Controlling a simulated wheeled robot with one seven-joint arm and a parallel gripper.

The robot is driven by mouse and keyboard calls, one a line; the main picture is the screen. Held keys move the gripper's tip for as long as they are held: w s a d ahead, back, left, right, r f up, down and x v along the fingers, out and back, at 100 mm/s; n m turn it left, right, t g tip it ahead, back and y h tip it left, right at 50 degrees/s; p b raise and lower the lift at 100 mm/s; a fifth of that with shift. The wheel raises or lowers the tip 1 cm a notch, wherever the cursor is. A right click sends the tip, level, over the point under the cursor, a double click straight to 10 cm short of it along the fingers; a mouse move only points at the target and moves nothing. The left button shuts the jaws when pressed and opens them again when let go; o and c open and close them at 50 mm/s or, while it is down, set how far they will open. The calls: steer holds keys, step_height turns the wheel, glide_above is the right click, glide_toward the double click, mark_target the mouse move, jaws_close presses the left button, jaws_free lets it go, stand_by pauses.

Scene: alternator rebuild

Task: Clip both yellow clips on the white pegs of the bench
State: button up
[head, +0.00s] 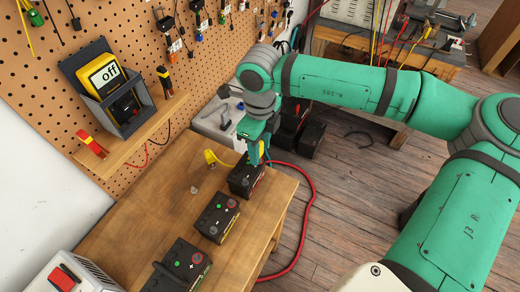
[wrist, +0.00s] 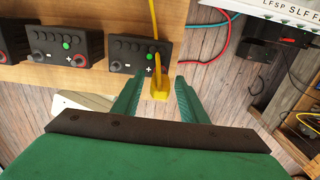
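One yellow clip (wrist: 158,84) is between the two fingers of my gripper (wrist: 157,98) in the wrist view, with a gap on each side. Its jaw end is over the plus side of the far black battery (wrist: 122,50), seemingly at its terminal; a yellow cable runs from there. In the head view my gripper (head: 257,157) is above that battery (head: 246,182), and this clip is mostly hidden. The other yellow clip (head: 210,157) stands at the bench's back edge, seemingly on a peg that it hides. A bare white peg (head: 193,190) stands on the wooden bench (head: 160,222).
Two more batteries (head: 217,218) (head: 183,266) stand along the bench. A grey box with a red switch (head: 68,278) is at the near left. A tester marked "off" (head: 103,75) and red-handled clips (head: 92,144) are on the wall shelf. A red cable (head: 309,205) hangs beside the bench.

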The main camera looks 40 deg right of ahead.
steer(key=shift+c, duration=0.3)
steer(key=shift+w, duration=0.1)
steer(key=c, duration=0.7)
steer(key=shift+r, duration=2)
